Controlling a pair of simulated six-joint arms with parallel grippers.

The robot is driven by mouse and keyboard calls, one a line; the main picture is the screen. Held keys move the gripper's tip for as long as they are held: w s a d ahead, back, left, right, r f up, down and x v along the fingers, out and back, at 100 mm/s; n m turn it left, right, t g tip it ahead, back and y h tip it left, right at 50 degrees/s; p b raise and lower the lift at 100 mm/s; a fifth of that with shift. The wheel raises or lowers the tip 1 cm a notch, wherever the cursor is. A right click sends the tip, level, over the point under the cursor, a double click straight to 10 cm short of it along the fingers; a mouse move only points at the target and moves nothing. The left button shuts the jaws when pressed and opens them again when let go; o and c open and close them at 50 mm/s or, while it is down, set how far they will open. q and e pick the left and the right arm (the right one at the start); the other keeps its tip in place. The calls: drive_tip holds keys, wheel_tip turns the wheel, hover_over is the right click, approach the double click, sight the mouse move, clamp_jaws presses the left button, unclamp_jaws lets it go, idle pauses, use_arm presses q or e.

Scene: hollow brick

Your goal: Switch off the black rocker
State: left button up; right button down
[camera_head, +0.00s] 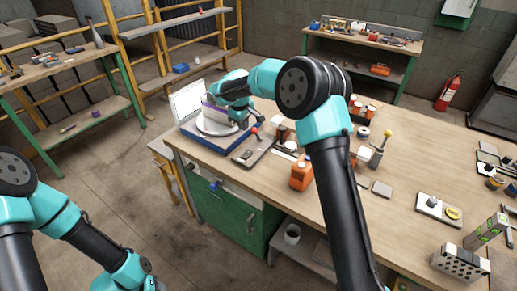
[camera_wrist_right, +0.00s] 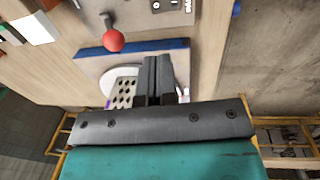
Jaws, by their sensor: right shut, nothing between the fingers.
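A metal plate with switches (camera_wrist_right: 172,5) is cut off at the top edge of the right wrist view. It carries small black parts, but I cannot tell for certain which is the black rocker. In the head view a plate (camera_head: 252,152) lies near the table's front left edge, its details too small to read. My right gripper (camera_wrist_right: 158,62) is shut and empty, above the blue-edged turntable base and apart from the switch plate. In the head view the right gripper (camera_head: 241,122) is partly hidden by its own wrist. My left arm shows at lower left; its gripper is out of frame.
A red ball-topped lever (camera_wrist_right: 113,40) stands near the plate. A white turntable (camera_head: 215,127) on a blue base (camera_head: 197,138) carries a holed brick (camera_wrist_right: 122,92). Orange blocks (camera_head: 301,174) and a yellow-knobbed lever (camera_head: 387,134) stand farther right on the table.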

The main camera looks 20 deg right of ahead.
sight(249, 152)
drive_tip(key=shift+d+r, duration=0.2)
drive_tip(key=shift+d, duration=0.05)
drive_tip(key=f, duration=0.4)
drive_tip(key=d+f, duration=0.1)
drive_tip(key=f, duration=0.4)
drive_tip(key=w+f, duration=0.1)
drive_tip(key=f, duration=0.4)
drive_tip(key=shift+d, duration=0.15)
